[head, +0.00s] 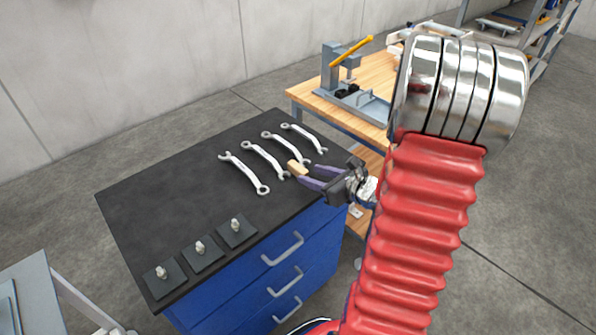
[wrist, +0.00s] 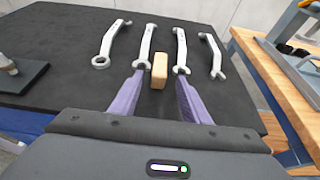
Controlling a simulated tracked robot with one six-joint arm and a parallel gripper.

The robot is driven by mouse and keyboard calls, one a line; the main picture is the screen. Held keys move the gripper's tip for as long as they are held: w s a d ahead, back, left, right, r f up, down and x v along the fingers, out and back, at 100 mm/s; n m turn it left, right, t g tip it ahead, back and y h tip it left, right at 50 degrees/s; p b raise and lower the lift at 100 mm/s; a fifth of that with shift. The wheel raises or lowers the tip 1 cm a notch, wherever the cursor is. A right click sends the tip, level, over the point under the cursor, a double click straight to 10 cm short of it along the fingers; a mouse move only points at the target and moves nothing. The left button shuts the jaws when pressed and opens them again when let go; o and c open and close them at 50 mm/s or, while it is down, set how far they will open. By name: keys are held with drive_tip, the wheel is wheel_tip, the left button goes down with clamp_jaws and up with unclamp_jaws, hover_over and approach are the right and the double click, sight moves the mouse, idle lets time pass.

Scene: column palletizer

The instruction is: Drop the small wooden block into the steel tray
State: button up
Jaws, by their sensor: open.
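The small wooden block (head: 297,167) is pale and sits at the far ends of my gripper's purple fingers. My gripper (head: 307,172) is open above the black top of the blue drawer cabinet (head: 160,205). In the wrist view the block (wrist: 159,71) stands between the two fingertips (wrist: 160,76), with a visible gap on each side. I cannot tell whether it rests on the cabinet top. I cannot clearly make out a steel tray; a grey flat-based piece (head: 360,104) lies under the press on the wooden bench.
Several wrenches (head: 245,173) lie on the cabinet top around the block, close to my fingertips. Three dark square plates with knobs (head: 200,250) line the front edge. A wooden bench (head: 310,88) with a yellow-handled press (head: 350,55) stands behind. A grey table edge (head: 35,290) shows lower left.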

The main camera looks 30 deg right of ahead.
sight(306, 174)
drive_tip(key=x, duration=0.4)
drive_tip(key=shift+a+f, duration=0.1)
idle(0.4)
clamp_jaws()
idle(0.4)
